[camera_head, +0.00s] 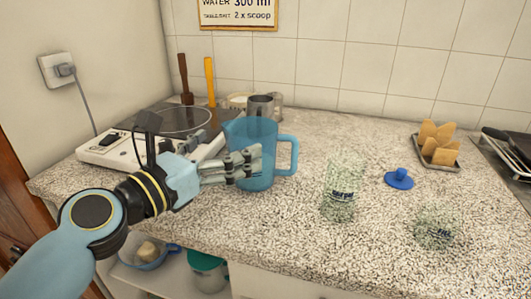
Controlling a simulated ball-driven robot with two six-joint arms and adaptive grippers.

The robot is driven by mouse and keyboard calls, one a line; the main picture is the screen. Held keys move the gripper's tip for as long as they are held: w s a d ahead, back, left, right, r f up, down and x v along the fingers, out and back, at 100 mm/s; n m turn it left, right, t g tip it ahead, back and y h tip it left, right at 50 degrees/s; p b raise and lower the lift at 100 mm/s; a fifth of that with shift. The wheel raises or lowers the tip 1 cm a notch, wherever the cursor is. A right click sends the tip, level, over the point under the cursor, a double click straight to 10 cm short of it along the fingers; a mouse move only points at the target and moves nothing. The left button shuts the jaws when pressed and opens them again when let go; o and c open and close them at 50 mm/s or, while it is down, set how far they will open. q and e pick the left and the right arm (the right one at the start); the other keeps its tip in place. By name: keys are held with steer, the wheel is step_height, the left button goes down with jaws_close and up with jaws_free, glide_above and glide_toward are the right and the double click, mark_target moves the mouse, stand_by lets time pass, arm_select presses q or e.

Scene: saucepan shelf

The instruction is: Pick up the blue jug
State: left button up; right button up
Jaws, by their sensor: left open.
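The blue jug (262,132) is translucent and stands upright on the speckled counter, left of the middle in the head view. Its handle (292,155) points to the right. My left gripper (252,165) is open at the front of the jug, with its fingers overlapping the jug's lower body in the picture. I cannot tell whether the fingers touch it. My right gripper is not in view.
A white appliance (98,155) with a glass lid stands left of the jug. A clear glass (339,190), a blue lid (399,179), another clear vessel (433,232) and a sponge tray (437,158) are to the right. Metal cups (261,104) stand behind. Counter space is free right of the jug.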

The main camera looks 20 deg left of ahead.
mark_target(238, 139)
arm_select(q)
steer(key=shift+x, duration=1.1)
steer(key=shift+w+d, duration=0.15)
steer(key=shift+w, duration=0.2)
steer(key=x, duration=0.4)
steer(key=shift+w, duration=0.3)
steer(key=shift+w+d, duration=0.1)
steer(key=shift+c, duration=0.9)
steer(key=c, duration=1.4)
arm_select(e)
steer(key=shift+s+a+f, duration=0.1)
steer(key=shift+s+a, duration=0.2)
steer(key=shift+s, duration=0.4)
arm_select(q)
steer(key=shift+o, duration=0.2)
